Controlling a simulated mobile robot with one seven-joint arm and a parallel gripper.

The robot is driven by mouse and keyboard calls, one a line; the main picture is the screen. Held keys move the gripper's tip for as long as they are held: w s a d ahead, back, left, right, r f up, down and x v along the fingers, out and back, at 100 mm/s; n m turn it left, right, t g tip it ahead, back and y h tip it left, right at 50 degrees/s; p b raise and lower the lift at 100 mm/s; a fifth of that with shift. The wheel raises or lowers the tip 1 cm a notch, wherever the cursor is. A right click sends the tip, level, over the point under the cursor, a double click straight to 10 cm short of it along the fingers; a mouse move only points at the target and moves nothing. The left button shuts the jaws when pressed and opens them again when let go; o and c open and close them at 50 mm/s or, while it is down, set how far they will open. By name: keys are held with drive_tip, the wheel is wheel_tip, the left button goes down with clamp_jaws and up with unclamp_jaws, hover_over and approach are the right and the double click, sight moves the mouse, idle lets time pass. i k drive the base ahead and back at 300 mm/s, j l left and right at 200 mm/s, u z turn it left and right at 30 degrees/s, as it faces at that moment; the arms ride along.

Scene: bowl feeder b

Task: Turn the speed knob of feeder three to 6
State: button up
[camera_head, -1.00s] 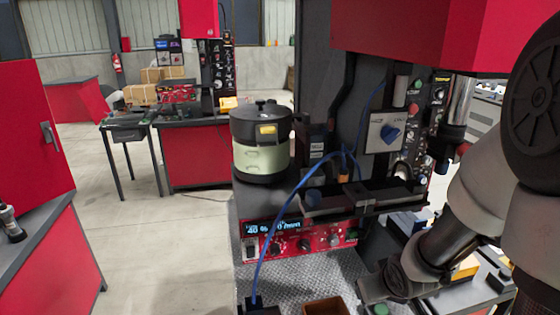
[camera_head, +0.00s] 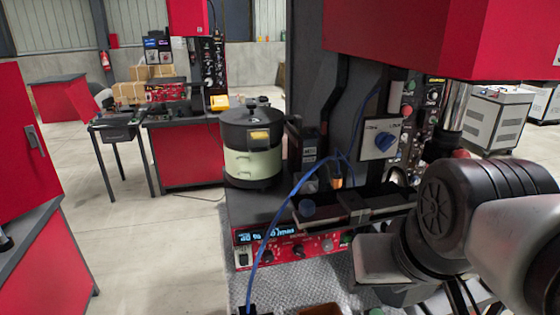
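A feeder bowl unit (camera_head: 252,165), black and pale green with a yellow label, stands on the bench at centre. Below it is a red control panel (camera_head: 285,262) with a lit blue display (camera_head: 264,233) and several small dark knobs, one (camera_head: 299,250) near its middle. Their scale marks and any feeder number are too small to read. A larger blue knob (camera_head: 384,142) sits on a white plate on the column. The end of my arm (camera_head: 385,262) is just right of the red panel, apart from its knobs. I cannot make out its fingertips.
A blue cable (camera_head: 276,215) hangs in front of the red panel's left part. A black rail (camera_head: 350,212) juts out above the panel. A red housing (camera_head: 420,35) overhangs the column. Open floor (camera_head: 145,240) lies to the left, beside a red cabinet (camera_head: 30,140).

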sight(268, 257)
drive_tip(key=k+j+u, duration=0.1)
drive_tip(key=u, duration=0.4)
drive_tip(key=k+l+u, duration=0.1)
drive_tip(key=l+u, duration=0.3)
drive_tip(key=k+l+u, duration=0.15)
drive_tip(key=l+u, duration=0.2)
drive_tip(key=k+l+u, duration=0.2)
drive_tip(key=u, duration=0.2)
